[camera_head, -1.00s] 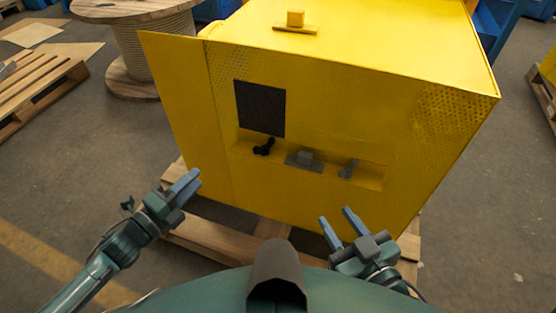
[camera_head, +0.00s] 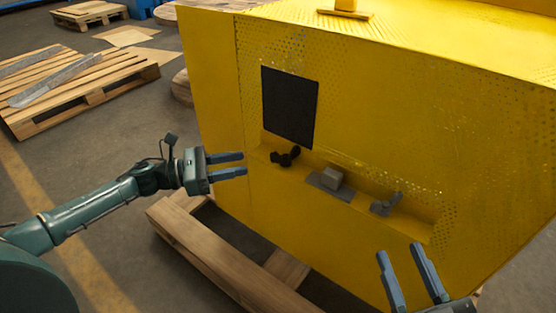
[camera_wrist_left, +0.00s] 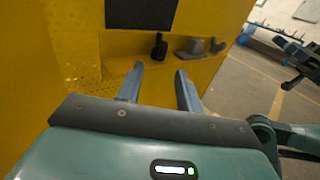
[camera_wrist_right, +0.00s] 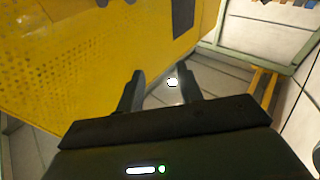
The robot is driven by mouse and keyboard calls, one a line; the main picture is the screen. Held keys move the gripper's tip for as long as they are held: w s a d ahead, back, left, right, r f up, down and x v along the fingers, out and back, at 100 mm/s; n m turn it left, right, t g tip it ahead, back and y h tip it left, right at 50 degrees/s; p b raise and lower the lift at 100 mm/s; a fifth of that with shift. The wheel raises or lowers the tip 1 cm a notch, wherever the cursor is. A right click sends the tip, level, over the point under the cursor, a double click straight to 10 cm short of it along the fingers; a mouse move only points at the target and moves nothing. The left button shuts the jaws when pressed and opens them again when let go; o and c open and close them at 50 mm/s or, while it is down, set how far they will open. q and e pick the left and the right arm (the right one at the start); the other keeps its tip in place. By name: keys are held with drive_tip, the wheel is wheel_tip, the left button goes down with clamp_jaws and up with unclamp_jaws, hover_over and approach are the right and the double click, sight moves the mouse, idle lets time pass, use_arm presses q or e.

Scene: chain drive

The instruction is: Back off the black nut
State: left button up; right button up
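The black nut (camera_head: 285,156) is a dark lobed piece in the recess on the front of the yellow housing (camera_head: 262,200), just under a black panel. In the left wrist view the black nut (camera_wrist_left: 159,46) stands ahead, beyond the fingertips. My left gripper (camera_head: 245,164) is open and empty, to the left of the nut and apart from it. It also shows in the left wrist view (camera_wrist_left: 160,72). My right gripper (camera_head: 398,249) is open and empty below the recess's right end. It also shows in the right wrist view (camera_wrist_right: 158,75).
A grey block on a plate (camera_head: 331,179) and a grey lobed piece (camera_head: 386,204) sit to the right in the same recess. A black panel (camera_head: 290,106) is above the nut. The housing stands on a wooden pallet (camera_head: 215,252). Another pallet (camera_head: 80,85) lies at the left.

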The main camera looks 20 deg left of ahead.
sight(271, 158)
use_arm(q)
drive_tip(key=b+x, duration=0.1)
drive_tip(key=x, duration=0.9)
drive_tip(key=shift+c, duration=0.2)
drive_tip(key=c, duration=0.7)
